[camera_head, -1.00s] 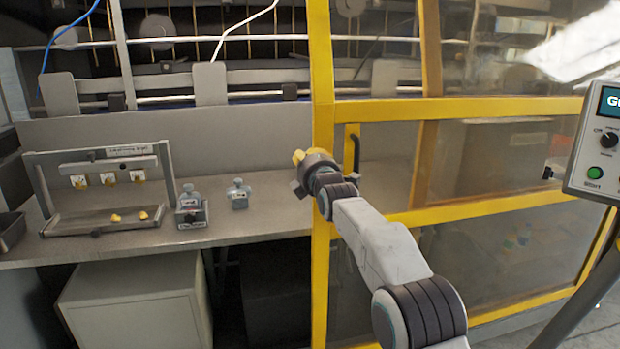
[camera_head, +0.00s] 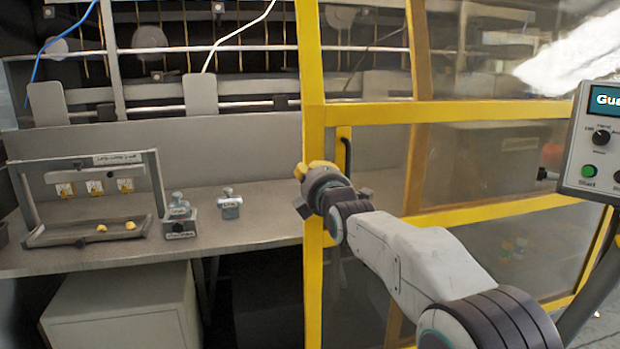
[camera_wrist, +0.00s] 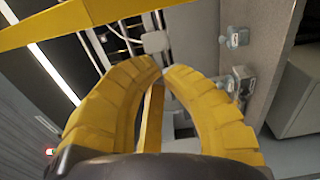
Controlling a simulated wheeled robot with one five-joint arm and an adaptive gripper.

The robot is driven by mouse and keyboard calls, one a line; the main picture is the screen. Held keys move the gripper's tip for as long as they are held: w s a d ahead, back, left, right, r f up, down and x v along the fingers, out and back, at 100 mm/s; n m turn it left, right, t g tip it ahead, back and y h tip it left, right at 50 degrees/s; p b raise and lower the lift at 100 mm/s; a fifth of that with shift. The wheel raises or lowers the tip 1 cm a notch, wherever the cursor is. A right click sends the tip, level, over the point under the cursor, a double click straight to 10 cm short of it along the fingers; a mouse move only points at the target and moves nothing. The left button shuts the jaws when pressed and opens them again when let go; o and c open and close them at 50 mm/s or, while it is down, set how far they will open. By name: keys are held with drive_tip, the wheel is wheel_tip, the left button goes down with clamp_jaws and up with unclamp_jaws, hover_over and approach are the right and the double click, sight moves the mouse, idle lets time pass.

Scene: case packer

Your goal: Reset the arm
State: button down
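My gripper (camera_head: 312,170) has yellow fingers and is at the end of my arm, in front of the yellow door frame (camera_head: 314,80) in the head view. In the wrist view my gripper (camera_wrist: 162,66) shows two curved, ribbed fingers with their tips almost together. Nothing is seen held at the tips. A yellow bar (camera_wrist: 151,118) shows through the gap between the fingers; how far behind it lies I cannot tell. In the head view the finger tips are small and partly hidden by the wrist.
A grey bench (camera_head: 265,205) on the left bears a rack (camera_head: 160,185) with yellow pieces and two small grey devices (camera_head: 180,230) (camera_head: 229,204). A control box (camera_head: 597,140) stands at the right. Clear panels (camera_head: 480,165) in yellow frames are behind my arm.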

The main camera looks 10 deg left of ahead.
drive_tip(key=s+d+f+m+g+h, duration=0.2)
drive_tip(key=s+f+m+g, duration=0.25)
drive_tip(key=f, duration=0.45)
drive_tip(key=s+d+f+m+g+h, duration=0.25)
drive_tip(key=s+f+m, duration=0.25)
drive_tip(key=f, duration=0.4)
drive_tip(key=s+d+f+m+g+h, duration=0.1)
drive_tip(key=s+d+f+m+g, duration=0.3)
drive_tip(key=f, duration=0.6)
drive_tip(key=s+d+m+g+h+p, duration=0.1)
drive_tip(key=s+d+m+g, duration=0.2)
drive_tip(key=s+d, duration=0.6)
drive_tip(key=s+d+m+g+h+p, duration=0.2)
drive_tip(key=s+d+m, duration=0.25)
drive_tip(key=s, duration=0.95)
drive_tip(key=s+d+r+m+t+p, duration=0.2)
drive_tip(key=s+d+r+t+p, duration=0.1)
drive_tip(key=s+d+r, duration=0.4)
wheel_tip(320, 180, up, 4)
drive_tip(key=d+p, duration=0.1)
drive_tip(key=d, duration=0.1)
drive_tip(key=shift+d+f+m, duration=0.25)
drive_tip(key=shift+d+m, duration=0.05)
drive_tip(key=shift+m, duration=0.1)
